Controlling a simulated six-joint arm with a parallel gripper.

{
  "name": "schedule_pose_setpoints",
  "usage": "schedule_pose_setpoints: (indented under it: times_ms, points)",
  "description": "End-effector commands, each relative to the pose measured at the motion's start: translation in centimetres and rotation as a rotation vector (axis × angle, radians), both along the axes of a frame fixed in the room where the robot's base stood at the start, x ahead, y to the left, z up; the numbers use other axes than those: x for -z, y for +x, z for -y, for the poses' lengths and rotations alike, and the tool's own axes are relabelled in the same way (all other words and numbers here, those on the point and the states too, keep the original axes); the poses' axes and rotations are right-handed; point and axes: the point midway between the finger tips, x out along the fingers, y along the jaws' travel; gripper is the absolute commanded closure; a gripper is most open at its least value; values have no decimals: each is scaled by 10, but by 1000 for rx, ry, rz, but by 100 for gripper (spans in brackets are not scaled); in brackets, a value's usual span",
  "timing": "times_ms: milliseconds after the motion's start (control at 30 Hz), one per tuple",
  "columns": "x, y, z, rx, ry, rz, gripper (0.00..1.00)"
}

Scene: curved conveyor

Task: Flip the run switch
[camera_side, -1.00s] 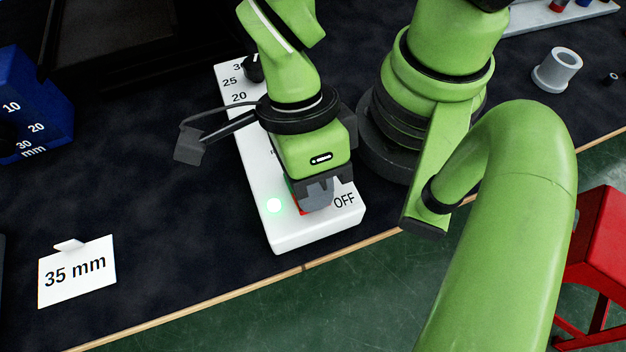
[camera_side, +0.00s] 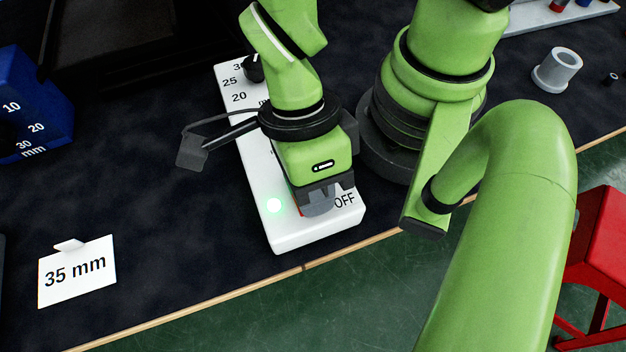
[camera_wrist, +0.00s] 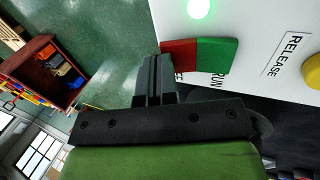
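The run switch (camera_wrist: 200,56) is a rocker with a red half and a green half, beside a "RUN" label in the wrist view. It sits on a white control box (camera_side: 285,235); in the side view my gripper hides most of it and only a red sliver shows. A lit green lamp (camera_side: 274,205) is beside the switch; it also glows in the wrist view (camera_wrist: 199,8). My gripper (camera_side: 318,206) points down over the switch end of the box. Its fingers (camera_wrist: 155,78) are together and empty, close to the red half. Contact cannot be told.
The box also carries a black dial (camera_side: 254,68) with numbers and a yellow button (camera_wrist: 312,71) by a "RELEASE" label. A "35 mm" card (camera_side: 77,272) and a blue block (camera_side: 32,100) stand left. Dark table lies free between card and box.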

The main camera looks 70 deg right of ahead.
Motion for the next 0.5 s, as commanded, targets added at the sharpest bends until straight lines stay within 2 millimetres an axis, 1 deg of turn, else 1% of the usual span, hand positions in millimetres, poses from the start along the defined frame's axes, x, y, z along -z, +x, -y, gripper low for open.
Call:
schedule_pose_setpoints:
  times_ms: [500]
  points:
    - [6, -6, -6, -1, 1, 0, 100]
